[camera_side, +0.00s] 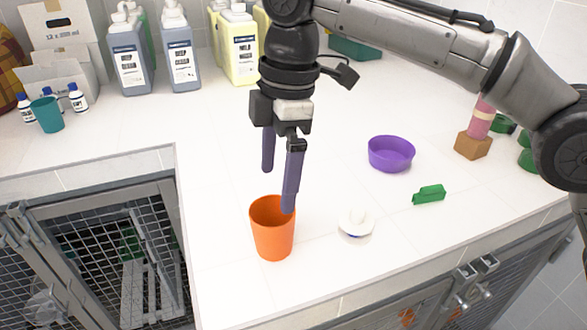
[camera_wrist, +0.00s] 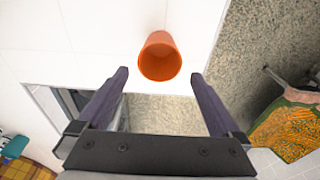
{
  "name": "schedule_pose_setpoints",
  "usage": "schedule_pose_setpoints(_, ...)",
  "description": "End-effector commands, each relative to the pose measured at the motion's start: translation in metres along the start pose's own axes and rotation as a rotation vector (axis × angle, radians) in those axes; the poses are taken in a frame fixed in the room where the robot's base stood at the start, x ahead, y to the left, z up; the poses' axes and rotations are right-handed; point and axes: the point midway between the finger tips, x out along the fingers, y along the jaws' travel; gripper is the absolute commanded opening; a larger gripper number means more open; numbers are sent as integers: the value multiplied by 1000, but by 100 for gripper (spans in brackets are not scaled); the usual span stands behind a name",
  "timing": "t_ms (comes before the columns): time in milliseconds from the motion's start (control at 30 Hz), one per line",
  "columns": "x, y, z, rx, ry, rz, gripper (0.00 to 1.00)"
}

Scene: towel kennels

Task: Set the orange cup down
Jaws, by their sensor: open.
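The orange cup (camera_side: 272,238) stands upright on the white counter, near its front edge. My gripper (camera_side: 279,188) is open and points down above and beside the cup. In the side view the nearer finger overlaps the cup's rim; I cannot tell if it touches. In the wrist view the cup (camera_wrist: 160,58) appears beyond the fingertips of my gripper (camera_wrist: 160,76), centred between them, with nothing held.
A white round lidded thing (camera_side: 356,224) sits right of the cup, with a purple bowl (camera_side: 391,154) and a green block (camera_side: 429,194) farther right. Large bottles (camera_side: 181,50) and a teal cup (camera_side: 47,115) stand at the back left.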

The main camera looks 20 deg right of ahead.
Motion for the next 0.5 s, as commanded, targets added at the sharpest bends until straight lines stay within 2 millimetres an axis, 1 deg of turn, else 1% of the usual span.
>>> schedule_pose_setpoints(267,-2,0,1,2,0,0,100)
schedule_pose_setpoints(333,-5,1,5,15,2,5,100)
schedule_pose_setpoints(367,-8,1,8,27,4,9,100)
schedule_pose_setpoints(433,-18,3,23,77,11,24,100)
schedule_pose_setpoints(467,-24,3,32,105,16,33,100)
schedule_pose_setpoints(500,-33,3,46,152,22,45,100)
